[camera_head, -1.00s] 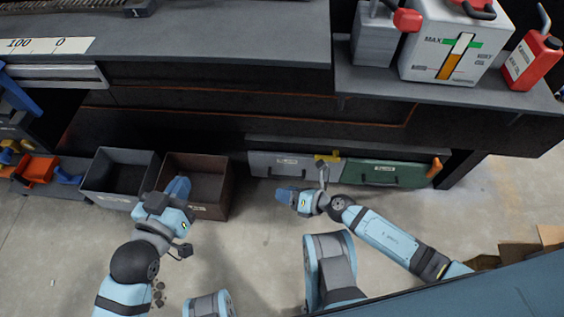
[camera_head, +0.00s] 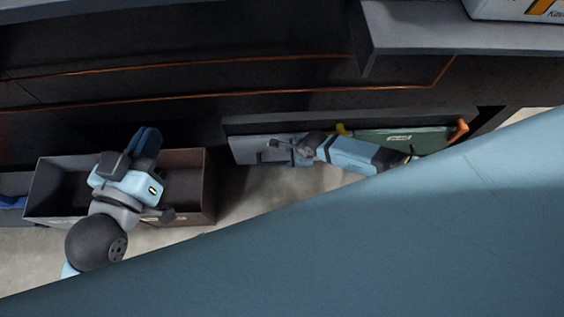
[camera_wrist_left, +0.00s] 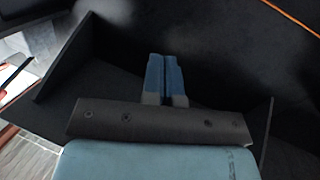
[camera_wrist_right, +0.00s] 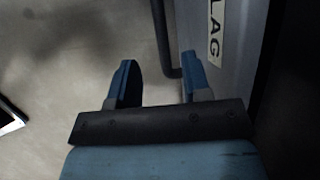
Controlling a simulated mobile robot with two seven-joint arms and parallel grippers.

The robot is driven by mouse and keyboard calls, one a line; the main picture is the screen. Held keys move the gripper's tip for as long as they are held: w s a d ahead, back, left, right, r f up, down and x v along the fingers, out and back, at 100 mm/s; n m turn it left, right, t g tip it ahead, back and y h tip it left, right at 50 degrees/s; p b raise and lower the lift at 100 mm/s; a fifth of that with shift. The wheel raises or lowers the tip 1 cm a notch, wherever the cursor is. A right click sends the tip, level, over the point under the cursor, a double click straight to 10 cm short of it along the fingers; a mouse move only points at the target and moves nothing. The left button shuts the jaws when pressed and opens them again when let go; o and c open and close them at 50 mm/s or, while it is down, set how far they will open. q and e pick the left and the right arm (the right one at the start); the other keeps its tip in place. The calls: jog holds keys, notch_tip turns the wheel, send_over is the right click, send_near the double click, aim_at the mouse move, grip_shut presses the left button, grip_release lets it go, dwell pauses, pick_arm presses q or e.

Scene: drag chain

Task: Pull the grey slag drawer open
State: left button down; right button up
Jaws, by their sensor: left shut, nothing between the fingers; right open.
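The grey slag drawer (camera_head: 246,148) is at the centre under the bench, left of the green drawer. Its front looks closed. In the right wrist view its face (camera_wrist_right: 195,25) shows the letters "LAG" and a dark bar handle (camera_wrist_right: 160,30). My right gripper (camera_head: 283,150) is at the drawer front. In its wrist view the open fingers (camera_wrist_right: 158,78) point along the face, with the handle's end appearing between them near the right finger; contact is not clear. My left gripper (camera_head: 148,140) is shut and empty above the open boxes at the left.
A green drawer (camera_head: 430,139) with an orange handle (camera_head: 459,130) is to the right. A brown open box (camera_head: 196,190) and a dark grey open box (camera_head: 45,190) lie beneath my left arm. The bench shelf (camera_head: 430,35) overhangs at upper right. Bare floor (camera_head: 262,195) lies before the drawer.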

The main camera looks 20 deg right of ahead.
aim_at(281, 162)
jog(key=b+x, duration=0.3)
jog(key=x, duration=0.4)
pick_arm(q)
jog(key=shift+w+a+r+m+t+h+b, duration=0.25)
jog(key=shift+w+a+m+t, duration=0.2)
jog(key=shift+w+m, duration=0.3)
jog(key=shift+w+a+m+t+h+b, duration=0.15)
jog(key=shift+w+a+m+t+b, duration=0.3)
jog(key=shift+m, duration=0.4)
pick_arm(e)
jog(key=shift+w+a+f, duration=0.25)
jog(key=shift+f, duration=0.35)
pick_arm(q)
jog(key=shift+d, duration=0.15)
pick_arm(e)
grip_shut()
